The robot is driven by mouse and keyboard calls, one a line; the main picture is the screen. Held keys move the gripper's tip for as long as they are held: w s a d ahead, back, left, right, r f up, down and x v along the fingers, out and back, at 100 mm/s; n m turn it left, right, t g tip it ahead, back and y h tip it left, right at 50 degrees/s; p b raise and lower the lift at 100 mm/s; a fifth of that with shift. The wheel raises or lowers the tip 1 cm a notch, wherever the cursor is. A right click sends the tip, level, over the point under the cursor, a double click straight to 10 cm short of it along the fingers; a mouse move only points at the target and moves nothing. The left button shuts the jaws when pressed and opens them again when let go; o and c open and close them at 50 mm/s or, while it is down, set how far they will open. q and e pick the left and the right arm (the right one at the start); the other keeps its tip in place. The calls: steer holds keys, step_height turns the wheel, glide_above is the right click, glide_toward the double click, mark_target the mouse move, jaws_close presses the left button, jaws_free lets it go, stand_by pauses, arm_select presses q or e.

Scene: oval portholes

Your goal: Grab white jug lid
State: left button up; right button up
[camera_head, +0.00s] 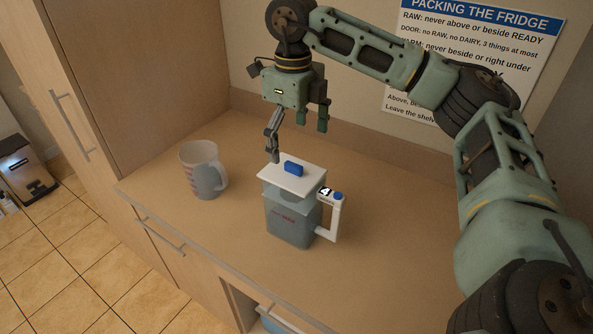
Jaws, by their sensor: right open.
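The white jug lid (279,181) is a flat plate with a blue knob (293,168) on top. It sits on a clear jug (291,222) with a white handle and a "4" tag, standing upright on the counter. My right gripper (297,142) is above the lid toward the back, fingers pointing down and spread apart, with nothing between them. One fingertip shows close to the lid's back left edge; I cannot tell whether it touches. My left gripper is not in view.
A clear measuring cup (203,170) with red marks stands on the counter (385,235), left of the jug. A tall wooden cabinet (130,75) rises at the left. A wall with a printed sign (470,55) is behind. The counter right of the jug is clear.

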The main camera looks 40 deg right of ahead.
mark_target(293, 164)
steer(key=shift+w+a+f+p, duration=0.1)
steer(key=shift+f+p, duration=0.35)
steer(key=shift+f, duration=0.45)
step_height(293, 164, down, 4)
steer(key=shift+f+p, duration=0.2)
steer(key=shift+p, duration=0.95)
steer(key=shift+f, duration=0.25)
steer(key=shift+c, duration=0.5)
